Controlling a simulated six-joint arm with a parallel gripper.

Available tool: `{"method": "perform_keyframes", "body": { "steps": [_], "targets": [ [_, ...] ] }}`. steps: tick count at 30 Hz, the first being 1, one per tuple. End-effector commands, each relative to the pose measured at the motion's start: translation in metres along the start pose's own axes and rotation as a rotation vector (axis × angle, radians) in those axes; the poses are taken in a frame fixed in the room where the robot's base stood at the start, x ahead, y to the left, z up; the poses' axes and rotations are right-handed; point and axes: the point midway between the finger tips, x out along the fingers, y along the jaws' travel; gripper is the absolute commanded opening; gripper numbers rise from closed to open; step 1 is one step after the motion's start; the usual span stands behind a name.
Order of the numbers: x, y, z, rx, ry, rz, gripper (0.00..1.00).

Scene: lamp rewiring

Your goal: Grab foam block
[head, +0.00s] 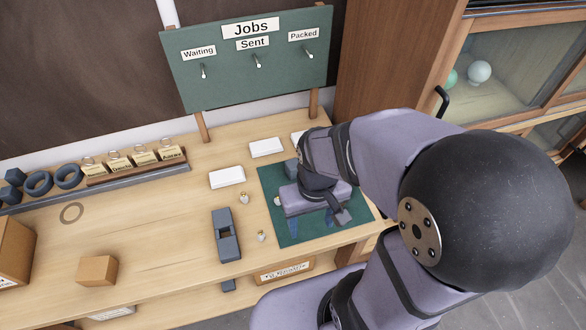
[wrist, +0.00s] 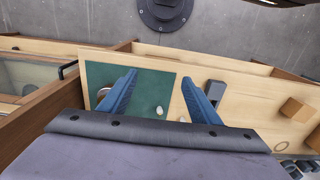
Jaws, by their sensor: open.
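My gripper (head: 311,223) is open above the green mat (head: 267,180), with its blue fingers pointing down. In the wrist view the gap between the fingertips (wrist: 158,77) looks empty, over the mat (wrist: 166,76). No thing is clearly marked as the foam block.
A dark grey tool (head: 226,235) lies left of the mat, near small pale pieces (head: 244,197). White flat blocks (head: 227,176) lie behind it. The Jobs board (head: 250,60) stands at the back. Dark rings (head: 69,177) and a tag rack (head: 138,163) are at left.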

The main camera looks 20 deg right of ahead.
Motion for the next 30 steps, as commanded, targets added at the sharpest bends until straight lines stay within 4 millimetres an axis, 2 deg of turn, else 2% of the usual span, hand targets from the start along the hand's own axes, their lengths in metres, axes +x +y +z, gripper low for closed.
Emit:
{"method": "perform_keyframes", "body": {
  "steps": [5,14,16,23,26,30],
  "targets": [
    [-0.01,0.0,-0.002,0.0,0.005,0.0,0.57],
    [-0.054,0.0,-0.001,0.0,0.008,0.0,0.57],
    [-0.045,0.003,-0.009,-0.066,-0.007,0.024,0.57],
    [-0.04,0.016,-0.041,-0.291,-0.036,0.115,0.57],
    [-0.036,0.023,-0.061,-0.418,-0.058,0.171,0.57],
    [-0.03,0.035,-0.099,-0.642,-0.109,0.28,0.57]
  ]
}}
